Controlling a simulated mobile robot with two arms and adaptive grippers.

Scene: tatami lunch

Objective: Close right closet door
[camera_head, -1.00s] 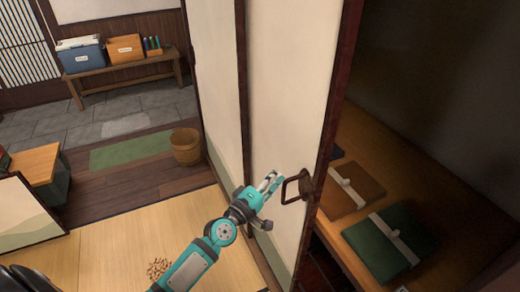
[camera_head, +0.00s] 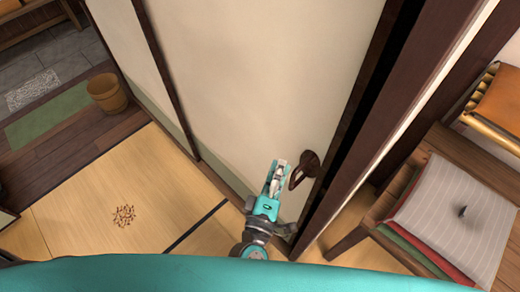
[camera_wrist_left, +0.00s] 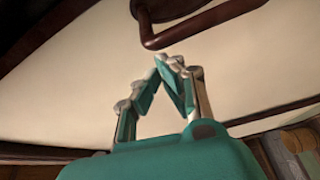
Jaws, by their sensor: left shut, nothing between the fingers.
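The right closet door (camera_head: 280,70) is a cream sliding panel with a dark wooden edge. In the head view it stands close to the dark post on its right, with a narrow dark strip between. Its dark handle (camera_head: 305,168) sits low near that edge. My left gripper (camera_head: 280,166) is shut and empty at the left side of the handle; contact is unclear. In the left wrist view the fingertips (camera_wrist_left: 170,59) meet just below the handle bar (camera_wrist_left: 205,22), in front of the cream panel. My right gripper is not in view.
A stool with a striped cushion (camera_head: 460,212) stands right of the post, near an orange cushion (camera_head: 503,108). A basket (camera_head: 106,93) and green mat (camera_head: 50,118) lie left. The tatami floor (camera_head: 75,205) is mostly clear.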

